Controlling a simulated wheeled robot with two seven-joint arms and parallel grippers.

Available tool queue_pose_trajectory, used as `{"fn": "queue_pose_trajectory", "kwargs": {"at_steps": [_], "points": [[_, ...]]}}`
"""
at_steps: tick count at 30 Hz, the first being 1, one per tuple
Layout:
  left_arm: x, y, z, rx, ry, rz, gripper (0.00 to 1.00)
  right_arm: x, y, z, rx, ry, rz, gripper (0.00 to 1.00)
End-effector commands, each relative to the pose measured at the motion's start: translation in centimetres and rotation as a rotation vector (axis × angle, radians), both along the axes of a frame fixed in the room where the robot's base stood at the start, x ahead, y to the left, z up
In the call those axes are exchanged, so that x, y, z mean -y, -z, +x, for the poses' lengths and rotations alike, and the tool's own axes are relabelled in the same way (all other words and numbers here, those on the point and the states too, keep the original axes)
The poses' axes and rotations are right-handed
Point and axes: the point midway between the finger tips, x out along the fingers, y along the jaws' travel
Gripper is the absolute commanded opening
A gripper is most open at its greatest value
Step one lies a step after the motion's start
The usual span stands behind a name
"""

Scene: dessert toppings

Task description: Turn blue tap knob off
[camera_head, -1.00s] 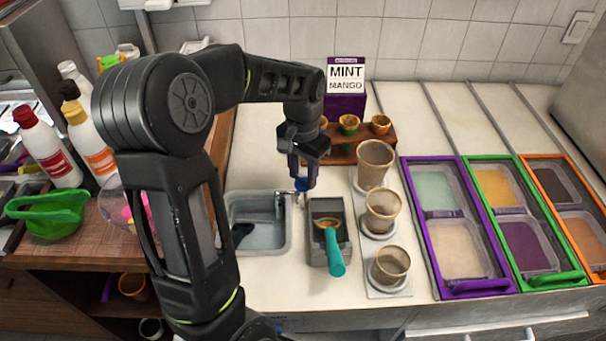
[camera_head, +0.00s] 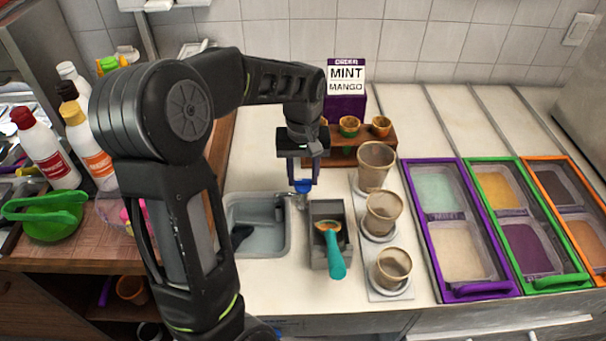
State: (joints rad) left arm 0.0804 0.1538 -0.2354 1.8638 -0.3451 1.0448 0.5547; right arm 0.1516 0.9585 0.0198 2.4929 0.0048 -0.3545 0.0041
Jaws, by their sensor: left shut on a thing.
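The blue tap knob (camera_head: 303,186) sits at the back right of the small sink (camera_head: 262,243), beside the grey scoop holder. My left gripper (camera_head: 302,181) reaches down from above with its fingers at the knob and is shut on it. The fingers hide part of the knob. The metal tap (camera_head: 284,197) extends from below the knob toward the sink basin. My right gripper is not in view.
A grey holder (camera_head: 318,255) with a teal-handled scoop (camera_head: 335,258) stands right of the sink. Several cups line a tray (camera_head: 391,293). A wooden cup stand (camera_head: 345,155) and a mint mango box (camera_head: 346,105) stand behind. Framed topping tubs fill the right.

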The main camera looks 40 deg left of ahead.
Motion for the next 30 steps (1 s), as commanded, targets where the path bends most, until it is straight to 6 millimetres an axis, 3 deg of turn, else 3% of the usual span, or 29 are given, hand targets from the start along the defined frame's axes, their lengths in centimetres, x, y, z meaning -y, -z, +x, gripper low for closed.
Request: {"fn": "queue_pose_trajectory", "kwargs": {"at_steps": [13, 14, 21, 30], "points": [[-0.07, -0.10, 0.07, 0.003, -0.015, 0.001, 0.00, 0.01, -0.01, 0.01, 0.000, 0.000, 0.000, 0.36], [-0.07, -0.10, 0.07, 0.003, -0.015, 0.001, 0.41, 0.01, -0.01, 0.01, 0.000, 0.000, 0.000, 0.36], [-0.03, -0.05, 0.04, 0.002, -0.013, 0.001, 0.60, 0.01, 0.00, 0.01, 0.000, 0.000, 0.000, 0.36], [-0.02, -0.21, 0.04, 0.001, -0.012, 0.000, 0.60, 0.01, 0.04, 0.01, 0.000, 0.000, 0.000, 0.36]]}}
